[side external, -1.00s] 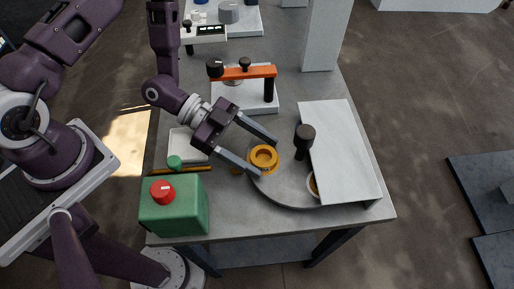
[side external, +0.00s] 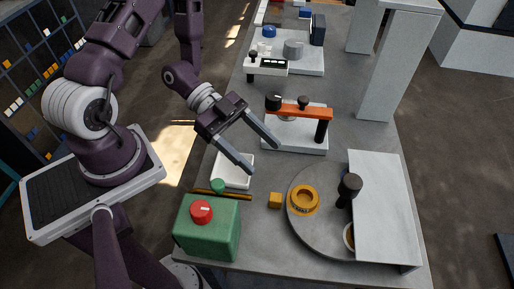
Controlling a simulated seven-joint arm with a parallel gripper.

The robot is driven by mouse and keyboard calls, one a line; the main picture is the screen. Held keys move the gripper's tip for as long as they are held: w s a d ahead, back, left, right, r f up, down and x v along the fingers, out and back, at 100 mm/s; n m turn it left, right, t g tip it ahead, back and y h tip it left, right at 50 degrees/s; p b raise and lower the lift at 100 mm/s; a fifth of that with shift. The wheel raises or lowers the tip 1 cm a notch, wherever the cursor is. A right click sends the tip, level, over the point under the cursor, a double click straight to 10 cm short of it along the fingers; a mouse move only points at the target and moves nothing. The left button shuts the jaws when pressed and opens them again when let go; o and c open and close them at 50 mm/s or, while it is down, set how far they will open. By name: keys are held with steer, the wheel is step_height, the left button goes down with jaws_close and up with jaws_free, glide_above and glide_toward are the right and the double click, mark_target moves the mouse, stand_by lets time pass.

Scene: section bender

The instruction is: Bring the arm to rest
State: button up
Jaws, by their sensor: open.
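My gripper (side external: 264,158) is open and empty, its two long grey fingers spread apart and pointing down to the right. In the picture its tips lie between the white tray and the white base of the orange-barred fixture; their height above the table is hard to tell. A yellow-orange ring (side external: 304,199) lies on the grey round disc (side external: 318,232), apart from my fingers. My arm reaches in from the upper left.
A green box (side external: 207,230) with a red knob (side external: 201,211) stands at the front left. A small orange block (side external: 275,200) sits beside the disc. A white tray (side external: 248,160), an orange-barred fixture (side external: 305,112), a black knob (side external: 349,187) and a white cover (side external: 382,205) are nearby.

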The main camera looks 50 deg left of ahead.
steer(key=w+a+r+m+t+y, duration=0.1)
steer(key=w+r+y, duration=0.2)
steer(key=r, duration=0.1)
steer(key=w+a+r+m+t+y, duration=0.1)
steer(key=w+a+r+t+y, duration=0.1)
steer(key=w+r+y, duration=0.1)
steer(key=w+a+r+m+t+y, duration=0.1)
steer(key=w+r+y, duration=0.2)
steer(key=w+r, duration=0.1)
steer(key=shift+a+r+t+y, duration=0.15)
steer(key=shift+r+t+y, duration=0.2)
steer(key=shift+r, duration=0.25)
steer(key=s+a+r+n+y, duration=0.6)
steer(key=a+r+n, duration=0.15)
steer(key=n, duration=0.25)
steer(key=s+d+n+g+h, duration=0.2)
steer(key=s+n, duration=0.6)
steer(key=s, duration=0.6)
steer(key=shift+d+r+g, duration=0.3)
steer(key=shift+d+g, duration=0.05)
steer(key=shift+d, duration=0.55)
